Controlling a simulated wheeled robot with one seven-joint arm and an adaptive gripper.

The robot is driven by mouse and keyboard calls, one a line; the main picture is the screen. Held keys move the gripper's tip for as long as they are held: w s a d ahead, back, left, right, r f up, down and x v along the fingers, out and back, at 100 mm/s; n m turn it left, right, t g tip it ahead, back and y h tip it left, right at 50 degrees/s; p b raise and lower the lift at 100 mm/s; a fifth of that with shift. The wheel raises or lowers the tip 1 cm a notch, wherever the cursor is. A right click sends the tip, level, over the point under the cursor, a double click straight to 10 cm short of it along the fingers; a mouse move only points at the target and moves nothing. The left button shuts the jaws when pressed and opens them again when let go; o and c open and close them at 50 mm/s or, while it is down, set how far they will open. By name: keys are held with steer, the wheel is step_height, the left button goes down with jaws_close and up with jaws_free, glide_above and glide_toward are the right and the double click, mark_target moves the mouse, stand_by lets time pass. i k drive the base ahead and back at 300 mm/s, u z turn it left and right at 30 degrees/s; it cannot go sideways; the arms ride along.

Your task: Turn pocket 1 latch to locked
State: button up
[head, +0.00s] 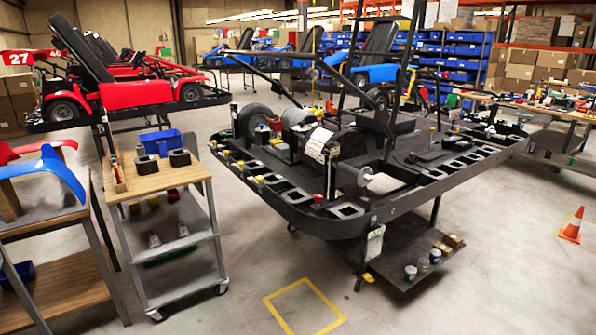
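A black kart frame (300,215) stands on a raised stand in the middle. Square black pockets line its near edges, one of them at the front corner (346,210). Small yellow pieces (260,180) and a red piece (318,198) sit along the near left edge. I cannot tell which pocket is pocket 1. Its latch and the latch's position are too small to make out. My gripper is not in view.
A wheeled cart (166,179) with two black blocks and a blue bin stands left of the kart frame. A lower shelf (398,262) with small cans sits under the frame. An orange cone (572,225) stands at the right. Floor around the yellow square (304,282) is clear.

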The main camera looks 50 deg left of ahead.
mark_target(258, 180)
steer(key=u, duration=2.75)
steer(key=i, duration=2.25)
steer(key=z, duration=1.1)
